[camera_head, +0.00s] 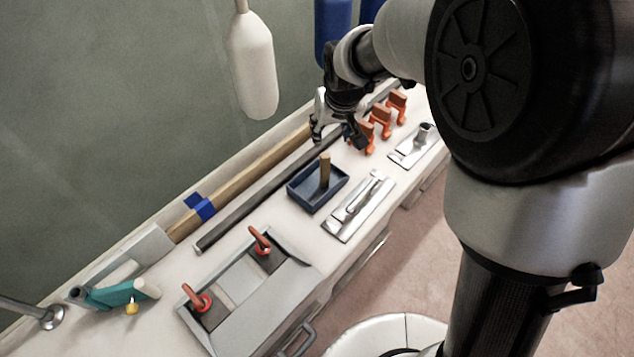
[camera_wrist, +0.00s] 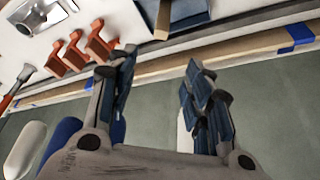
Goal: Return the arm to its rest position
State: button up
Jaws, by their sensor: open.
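My gripper (camera_head: 339,133) hangs above the far part of the white bench in the head view, over the dark rail and beside the orange clamps. In the wrist view my gripper (camera_wrist: 158,95) has its two fingers spread well apart with nothing between them. My arm comes down from the upper right of the head view. A dark blue tray (camera_head: 303,200) with a wooden peg (camera_head: 325,170) standing in it sits just below the gripper in the head view. I cannot tell the exact height of the gripper over the bench.
Orange clamps (camera_head: 381,122) stand in a row near the gripper. Metal latch plates (camera_head: 347,220), a grey panel with red hooks (camera_head: 261,241) and a teal tool (camera_head: 108,297) lie along the bench (camera_head: 180,265). A white fender (camera_head: 252,65) hangs behind.

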dwell(0.3)
jog(key=s+d+r+m, duration=0.1)
jog(key=s+d+r, duration=0.5)
jog(key=s, duration=0.4)
jog(key=s+d+r+m, duration=0.1)
jog(key=s+d+r, duration=0.55)
jog(key=s, duration=0.35)
jog(key=s+d+f+m+h, duration=0.1)
jog(key=s+d, duration=0.1)
jog(key=s, duration=0.6)
jog(key=shift+s+d+f, duration=0.25)
jog(key=shift+s+d, duration=0.15)
jog(key=shift+c, duration=0.2)
